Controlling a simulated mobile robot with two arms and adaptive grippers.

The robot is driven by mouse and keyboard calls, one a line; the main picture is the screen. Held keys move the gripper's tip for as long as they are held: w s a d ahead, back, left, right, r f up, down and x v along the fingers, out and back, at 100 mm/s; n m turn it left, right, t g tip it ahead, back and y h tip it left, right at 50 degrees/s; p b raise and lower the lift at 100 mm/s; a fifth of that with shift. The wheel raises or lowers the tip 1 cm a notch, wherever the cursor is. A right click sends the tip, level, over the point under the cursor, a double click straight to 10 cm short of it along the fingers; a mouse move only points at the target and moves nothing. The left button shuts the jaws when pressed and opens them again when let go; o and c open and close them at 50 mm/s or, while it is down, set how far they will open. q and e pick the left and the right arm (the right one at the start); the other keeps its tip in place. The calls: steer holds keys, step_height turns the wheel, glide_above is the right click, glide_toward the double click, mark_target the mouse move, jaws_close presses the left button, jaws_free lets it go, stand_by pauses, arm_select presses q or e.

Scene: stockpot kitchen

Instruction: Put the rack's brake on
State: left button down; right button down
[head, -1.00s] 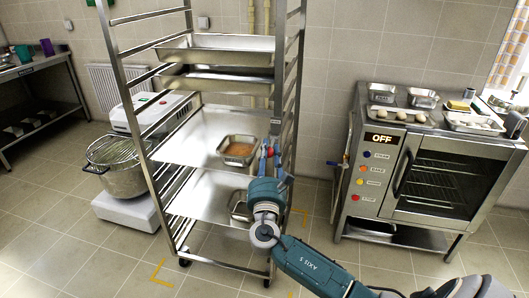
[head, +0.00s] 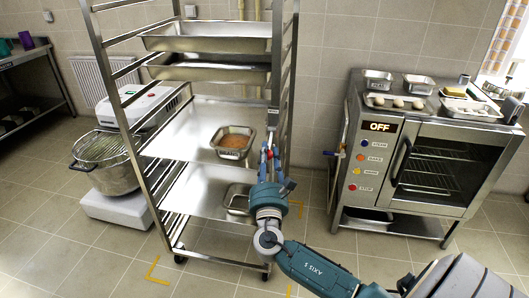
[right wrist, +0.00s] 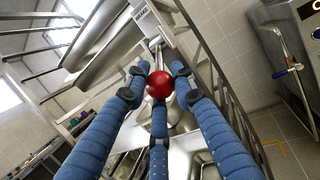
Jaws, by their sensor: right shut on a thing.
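The wheeled steel rack (head: 118,125) stands upright in the middle of the head view. My right gripper (head: 270,154) is at its right front post, its blue fingers closed around a red ball knob. In the right wrist view the red knob (right wrist: 159,84) sits between the three fingertips of my right gripper (right wrist: 158,82). Behind it, a grey metal piece with a "BRAKE" label (right wrist: 143,14) is on the rack. My left gripper is not in view.
The rack holds trays (head: 207,38) and a pan of orange-brown food (head: 233,142). An oven (head: 420,165) showing "OFF" stands to the right, with pans on top. Yellow corner marks (head: 155,272) lie on the floor.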

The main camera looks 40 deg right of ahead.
steer(key=shift+f, duration=0.1)
steer(key=c, duration=1.4)
jaws_free()
steer(key=shift+w+d, duration=0.1)
steer(key=shift+w, duration=0.05)
steer(key=shift+c, duration=0.2)
steer(key=shift+s, duration=0.2)
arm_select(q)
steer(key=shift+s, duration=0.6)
arm_select(e)
steer(key=v, duration=1.1)
steer(key=shift+s+a+f, duration=0.2)
steer(key=shift+a, duration=0.05)
steer(key=shift+f, duration=0.1)
